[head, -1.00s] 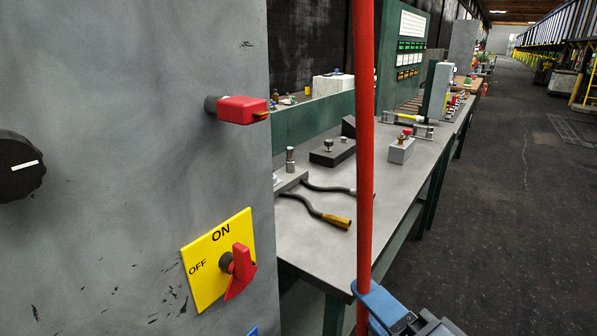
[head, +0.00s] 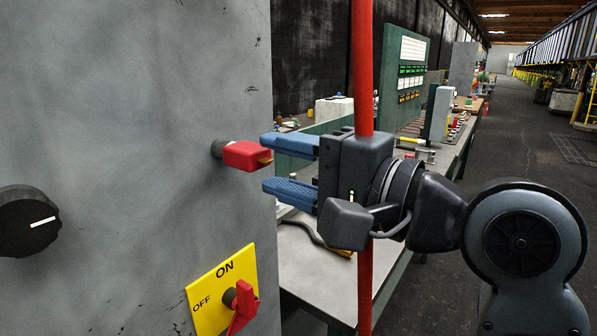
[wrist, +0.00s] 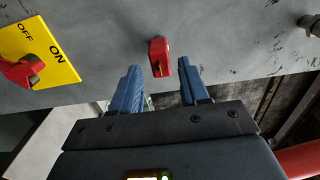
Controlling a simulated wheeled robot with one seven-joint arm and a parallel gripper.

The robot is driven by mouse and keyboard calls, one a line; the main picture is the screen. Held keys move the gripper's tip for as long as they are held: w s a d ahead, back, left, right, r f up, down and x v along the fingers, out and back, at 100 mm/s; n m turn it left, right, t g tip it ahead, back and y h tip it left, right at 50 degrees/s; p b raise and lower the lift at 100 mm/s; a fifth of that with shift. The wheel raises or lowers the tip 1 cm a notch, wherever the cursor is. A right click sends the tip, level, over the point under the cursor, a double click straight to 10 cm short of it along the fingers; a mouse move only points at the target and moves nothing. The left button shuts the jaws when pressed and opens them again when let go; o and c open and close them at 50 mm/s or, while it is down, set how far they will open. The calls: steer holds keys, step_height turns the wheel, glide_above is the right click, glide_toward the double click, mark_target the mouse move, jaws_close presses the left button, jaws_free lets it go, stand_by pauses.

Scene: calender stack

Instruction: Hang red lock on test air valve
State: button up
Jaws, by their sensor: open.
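The red lock (head: 247,155) is a small red block with a brass-coloured end, at a short dark peg on the grey panel. In the wrist view the lock (wrist: 159,57) is just ahead of and between the fingertips. My gripper (head: 270,163) is open, its blue fingers pointing at the lock, one above and one below its level. The gripper (wrist: 159,68) appears empty in the wrist view. A yellow ON/OFF plate with a red handle (head: 242,305) is below the lock. No label naming the test air valve is readable.
The grey panel (head: 110,110) carries a black knob (head: 28,221) at left. A red vertical pole (head: 363,60) passes behind my gripper. A grey workbench (head: 310,262) with small parts stands beyond the panel. The aisle floor (head: 530,140) at right is clear.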

mark_target(244, 155)
steer(key=x, duration=0.3)
steer(key=shift+x, duration=1.05)
jaws_close()
